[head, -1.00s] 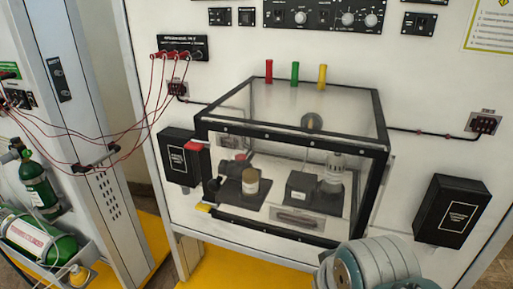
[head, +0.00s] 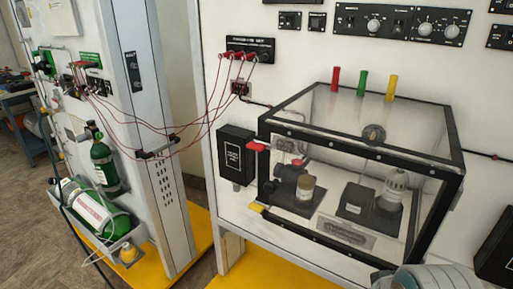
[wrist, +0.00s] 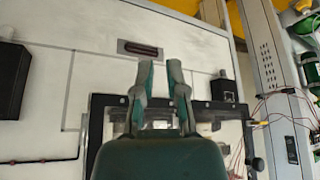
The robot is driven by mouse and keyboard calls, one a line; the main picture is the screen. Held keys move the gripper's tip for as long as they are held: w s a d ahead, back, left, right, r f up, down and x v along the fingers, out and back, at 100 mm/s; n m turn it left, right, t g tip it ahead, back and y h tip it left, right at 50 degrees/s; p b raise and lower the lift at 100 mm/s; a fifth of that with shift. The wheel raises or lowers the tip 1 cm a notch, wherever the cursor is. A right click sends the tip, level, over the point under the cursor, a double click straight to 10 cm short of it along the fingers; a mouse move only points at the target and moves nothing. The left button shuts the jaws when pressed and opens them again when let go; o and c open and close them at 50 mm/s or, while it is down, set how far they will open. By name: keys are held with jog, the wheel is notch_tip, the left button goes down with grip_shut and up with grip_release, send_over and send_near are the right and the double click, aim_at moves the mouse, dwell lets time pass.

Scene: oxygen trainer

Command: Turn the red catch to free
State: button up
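The red catch (head: 257,146) is a small red piece at the upper left front corner of the clear, black-framed box (head: 362,158). It sticks out to the left and looks roughly level. A yellow piece (head: 256,208) sits lower on the same side. My gripper (wrist: 160,66) shows in the wrist view with two green-grey fingers apart and nothing between them. The box's dark frame (wrist: 222,106) lies behind the fingers there. I cannot make out the catch in the wrist view. In the head view only part of my arm shows at the bottom right.
Red, green and yellow posts (head: 363,83) stand behind the box top. A black wall box (head: 236,155) is left of the catch. Red cables (head: 190,128) hang across the gap to the left panel.

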jog(key=w+a+r+n+t+h, duration=0.1)
jog(key=w+a+r+n+h, duration=0.2)
jog(key=w+a+r+n, duration=0.1)
jog(key=w+a+r+n+t+h, duration=0.1)
jog(key=w+a+r+n+h, duration=0.3)
jog(key=n, duration=0.1)
jog(key=shift+a+r+h, duration=0.25)
jog(key=shift+a+h, duration=0.05)
jog(key=n+t, duration=0.3)
jog(key=t, duration=0.5)
send_near(253, 146)
jog(key=shift+h, duration=0.4)
jog(key=x, duration=1)
jog(key=shift+w+a+f, duration=0.1)
jog(key=shift+a+f, duration=0.15)
jog(key=shift+f, duration=0.15)
grip_shut()
